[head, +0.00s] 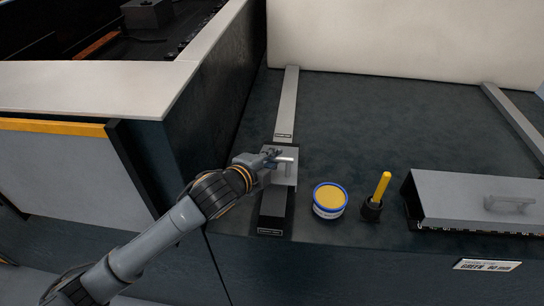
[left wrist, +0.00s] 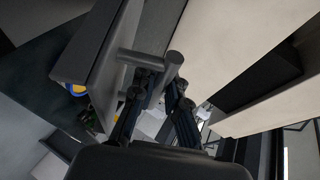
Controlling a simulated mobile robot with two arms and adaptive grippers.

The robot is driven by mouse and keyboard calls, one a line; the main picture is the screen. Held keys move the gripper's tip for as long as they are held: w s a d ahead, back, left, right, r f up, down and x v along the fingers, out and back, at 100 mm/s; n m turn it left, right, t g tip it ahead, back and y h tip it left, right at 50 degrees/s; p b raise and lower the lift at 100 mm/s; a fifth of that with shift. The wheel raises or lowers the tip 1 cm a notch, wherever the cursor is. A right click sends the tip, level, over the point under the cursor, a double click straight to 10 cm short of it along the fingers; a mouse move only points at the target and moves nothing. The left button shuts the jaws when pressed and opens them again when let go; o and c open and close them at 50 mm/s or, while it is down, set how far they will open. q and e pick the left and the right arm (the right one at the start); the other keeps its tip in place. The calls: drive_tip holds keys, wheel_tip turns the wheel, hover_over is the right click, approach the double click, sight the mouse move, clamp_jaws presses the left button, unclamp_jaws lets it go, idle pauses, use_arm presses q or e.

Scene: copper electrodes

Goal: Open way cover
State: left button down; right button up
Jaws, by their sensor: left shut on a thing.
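The way cover (head: 284,177) is a grey box-like piece with a bar handle (head: 285,159), sitting partway along a narrow rail (head: 287,95). The rail is pale grey behind the cover and darker in front of it. My left gripper (head: 272,155) reaches in from the left and is shut on the cover's handle. In the left wrist view, the handle bar (left wrist: 173,68) lies at the fingertips, with the grey cover plate (left wrist: 97,50) to the left. The fingers hide part of the handle. My right gripper is in neither view.
A blue-rimmed tub (head: 329,200) of yellow paste and a yellow-handled tool in a dark holder (head: 372,209) stand right of the rail. A grey cover with a handle (head: 470,197) lies at the far right. A dark wall (head: 215,95) rises close on the left.

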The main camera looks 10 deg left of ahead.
use_arm(q)
drive_tip(key=w+r+p, duration=0.1)
drive_tip(key=r+g+p, duration=0.1)
drive_tip(key=r+p, duration=0.1)
drive_tip(key=shift+w, duration=0.35)
drive_tip(key=shift+w+r+n+g+p, duration=0.25)
drive_tip(key=shift+w+p, duration=0.25)
drive_tip(key=shift+p, duration=0.6)
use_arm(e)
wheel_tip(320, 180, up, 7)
use_arm(q)
drive_tip(key=shift+f, duration=0.1)
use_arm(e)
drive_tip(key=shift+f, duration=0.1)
use_arm(q)
drive_tip(key=c, duration=1.3)
unclamp_jaws()
drive_tip(key=shift+c, duration=0.2)
drive_tip(key=shift+s, duration=0.1)
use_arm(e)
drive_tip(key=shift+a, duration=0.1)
use_arm(q)
drive_tip(key=v, duration=1.2)
drive_tip(key=shift+d, duration=0.1)
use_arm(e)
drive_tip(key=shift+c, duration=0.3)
